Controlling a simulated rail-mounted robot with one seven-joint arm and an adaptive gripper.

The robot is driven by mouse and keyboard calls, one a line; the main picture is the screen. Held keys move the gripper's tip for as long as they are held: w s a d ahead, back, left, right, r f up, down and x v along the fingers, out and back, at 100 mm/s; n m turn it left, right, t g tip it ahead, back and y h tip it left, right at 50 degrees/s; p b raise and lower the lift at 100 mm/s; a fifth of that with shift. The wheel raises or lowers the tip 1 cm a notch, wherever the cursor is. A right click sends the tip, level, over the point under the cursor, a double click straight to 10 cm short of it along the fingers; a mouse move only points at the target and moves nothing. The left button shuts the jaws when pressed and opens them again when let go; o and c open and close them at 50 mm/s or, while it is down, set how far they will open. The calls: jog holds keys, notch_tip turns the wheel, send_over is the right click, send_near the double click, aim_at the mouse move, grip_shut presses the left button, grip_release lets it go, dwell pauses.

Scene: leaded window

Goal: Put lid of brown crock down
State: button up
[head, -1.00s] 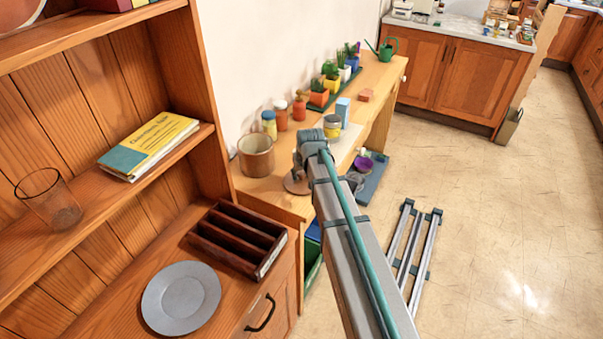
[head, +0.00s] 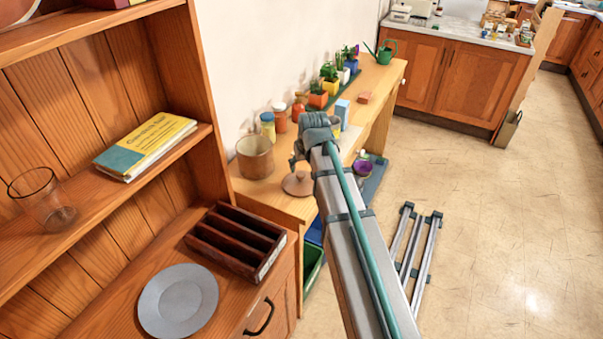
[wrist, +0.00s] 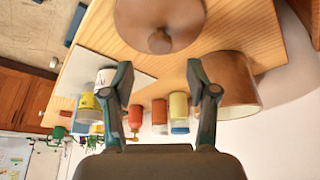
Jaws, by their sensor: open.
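The brown crock (head: 255,157) stands upright on the wooden table against the wall, with its top uncovered in the head view. It also shows at the right in the wrist view (wrist: 232,82). Its brown lid (head: 298,184) lies knob up on the tabletop, beside the crock and nearer the table's front edge. In the wrist view the lid (wrist: 160,18) is at the top, cut by the frame edge, with its knob toward my gripper. My gripper (wrist: 158,75) is open and empty, apart from the lid. In the head view my arm hides part of the table.
Several jars and bottles (head: 267,126) stand behind the crock, with potted plants (head: 330,80) farther along. A blue box (head: 342,112) stands nearby. The shelf unit at left holds a dark divided tray (head: 236,240) and a grey plate (head: 178,300).

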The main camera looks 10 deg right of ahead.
jog(key=shift+b+v, duration=0.35)
jog(key=shift+v, duration=2.05)
